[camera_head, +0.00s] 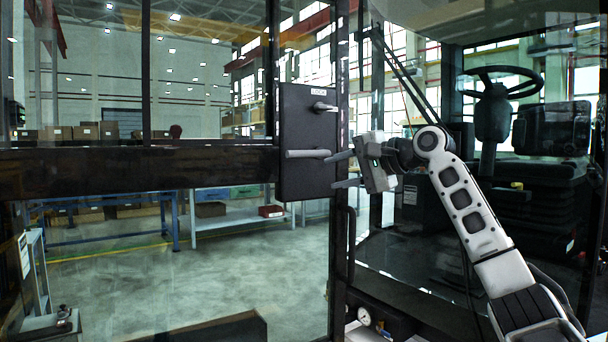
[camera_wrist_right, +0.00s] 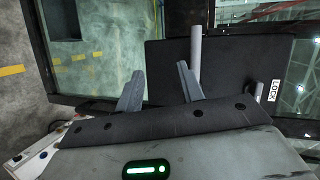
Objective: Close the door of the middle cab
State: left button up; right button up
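The cab door (camera_head: 80,172) is a dark-framed glass door filling the left and middle of the head view. It stands swung open, with the cab interior showing to its right. Its black lock panel (camera_head: 306,125) carries a grey bar handle (camera_head: 305,154) and a small lock lever (camera_head: 325,106). My right gripper (camera_head: 341,171) is open and empty at the panel's right edge, its upper fingertip close to the handle's end. In the right wrist view the gripper (camera_wrist_right: 158,88) has its fingers apart, and the handle (camera_wrist_right: 196,60) shows just right of the right finger; contact is unclear. My left gripper is not in view.
The cab's steering wheel (camera_head: 500,84) and black seat (camera_head: 553,145) are at the right. A blue-framed workbench (camera_head: 110,203) and a shelf table (camera_head: 240,220) stand behind the glass. Grey floor (camera_head: 150,275) is open beyond the door.

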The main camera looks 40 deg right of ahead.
aim_at(307, 152)
jog(key=s+d+r+m+t, duration=0.1)
jog(key=s+d+r+m, duration=0.1)
jog(key=s+r, duration=0.3)
jog(key=shift+y, duration=0.4)
jog(key=p+x, duration=0.1)
jog(key=x, duration=0.4)
jog(key=p+x, duration=0.2)
jog(key=x, duration=0.3)
jog(key=r+p+x, duration=0.1)
jog(key=x, duration=0.3)
jog(key=shift+w+d, duration=0.15)
jog(key=shift+w, duration=0.4)
jog(key=shift+w+f+p, duration=0.15)
jog(key=shift+w+p, duration=0.15)
jog(key=shift+w, duration=0.15)
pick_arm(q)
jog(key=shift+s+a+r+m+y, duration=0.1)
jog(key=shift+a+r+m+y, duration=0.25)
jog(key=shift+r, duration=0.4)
